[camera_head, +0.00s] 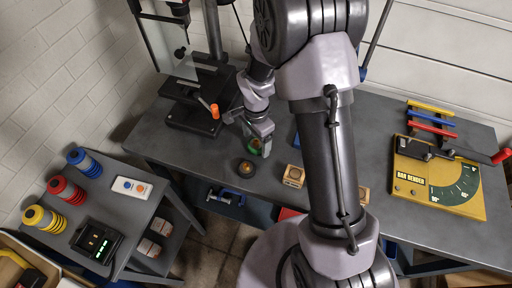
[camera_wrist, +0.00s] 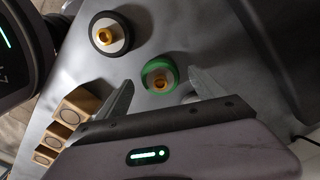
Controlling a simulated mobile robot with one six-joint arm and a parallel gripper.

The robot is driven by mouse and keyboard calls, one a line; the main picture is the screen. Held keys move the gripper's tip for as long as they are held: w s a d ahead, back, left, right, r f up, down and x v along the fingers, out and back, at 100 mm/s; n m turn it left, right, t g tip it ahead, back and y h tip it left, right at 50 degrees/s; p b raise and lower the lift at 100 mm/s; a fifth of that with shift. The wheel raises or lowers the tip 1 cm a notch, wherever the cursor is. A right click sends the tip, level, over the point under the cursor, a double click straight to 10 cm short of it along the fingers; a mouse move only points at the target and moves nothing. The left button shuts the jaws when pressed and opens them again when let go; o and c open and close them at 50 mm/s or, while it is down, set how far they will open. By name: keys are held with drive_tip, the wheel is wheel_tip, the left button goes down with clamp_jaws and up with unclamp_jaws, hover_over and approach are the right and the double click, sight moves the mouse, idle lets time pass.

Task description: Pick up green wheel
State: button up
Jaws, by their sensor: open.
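The green wheel (camera_wrist: 149,68) shows in the wrist view as a green ring with a pale face and an orange-gold hub. It lies on the grey workbench, just beyond and between the two fingertips of my gripper (camera_wrist: 162,88). The fingers are apart, with one to each side of the wheel, and nothing is held. In the head view my gripper (camera_head: 258,138) is low over the bench, left of centre, and the green wheel (camera_head: 253,146) is partly hidden by it. I cannot tell whether the fingers touch the wheel.
A black wheel (camera_wrist: 111,52) with a similar hub lies near the green one. Wooden blocks (camera_wrist: 62,133) stand left of my gripper in the wrist view. A drill press (camera_head: 188,118) stands behind left on the workbench (camera_head: 160,152). A yellow bar bender (camera_head: 436,182) lies at right.

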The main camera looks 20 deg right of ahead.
drive_tip(key=shift+f, duration=0.35)
